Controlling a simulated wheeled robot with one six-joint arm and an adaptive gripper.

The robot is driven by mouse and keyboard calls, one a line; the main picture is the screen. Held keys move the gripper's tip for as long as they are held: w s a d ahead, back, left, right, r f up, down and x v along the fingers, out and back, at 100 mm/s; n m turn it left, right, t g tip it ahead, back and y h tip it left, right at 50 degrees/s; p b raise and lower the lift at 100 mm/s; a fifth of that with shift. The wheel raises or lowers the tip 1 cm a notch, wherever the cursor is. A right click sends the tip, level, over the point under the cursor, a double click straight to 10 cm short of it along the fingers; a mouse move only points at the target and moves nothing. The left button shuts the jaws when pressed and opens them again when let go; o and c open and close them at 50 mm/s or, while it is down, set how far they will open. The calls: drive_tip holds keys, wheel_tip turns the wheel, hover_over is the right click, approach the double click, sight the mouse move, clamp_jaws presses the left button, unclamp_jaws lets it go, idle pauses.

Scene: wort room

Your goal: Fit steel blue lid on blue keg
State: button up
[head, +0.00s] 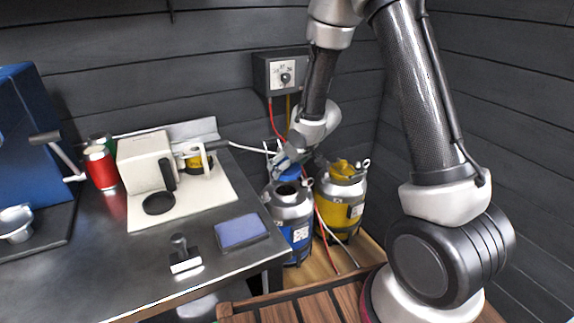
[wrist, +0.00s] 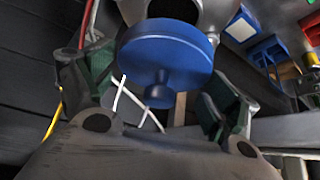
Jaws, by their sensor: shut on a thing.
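The steel blue lid (wrist: 168,48) is a round disc with a knob, seen between the two fingers of my gripper (wrist: 158,90) in the wrist view. My gripper (head: 288,160) is shut on the lid, which shows as a small blue patch (head: 291,173) in the head view. The blue keg (head: 290,210) stands upright on the floor beside the bench, grey on top with a blue band. Its dark open mouth (head: 287,190) shows just below the lid. The lid appears above the mouth and apart from it. My fingers hide part of the lid.
A yellow keg (head: 342,200) stands close to the right of the blue keg. The bench (head: 100,255) is at left, with a white machine (head: 146,162), a red can (head: 101,168), a blue pad (head: 241,232) and a tamper-like tool (head: 183,256). Red and yellow cables hang behind the kegs.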

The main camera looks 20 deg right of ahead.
drive_tip(key=shift+w+a+f, duration=0.15)
drive_tip(key=shift+w, duration=0.1)
hover_over(284, 187)
drive_tip(key=shift+s+d+f, duration=0.1)
drive_tip(key=shift+s+f, duration=0.1)
drive_tip(key=shift+f, duration=0.9)
drive_tip(key=shift+s+d+f, duration=0.1)
drive_tip(key=shift+s+f, duration=0.1)
drive_tip(key=shift+f, duration=0.9)
drive_tip(key=shift+f, duration=0.9)
drive_tip(key=shift+f, duration=0.3)
drive_tip(key=shift+s+d+f, duration=0.1)
drive_tip(key=shift+s+f, duration=0.05)
drive_tip(key=shift+f, duration=0.35)
drive_tip(key=o, duration=1)
drive_tip(key=shift+c, duration=0.2)
drive_tip(key=shift+r, duration=3.5)
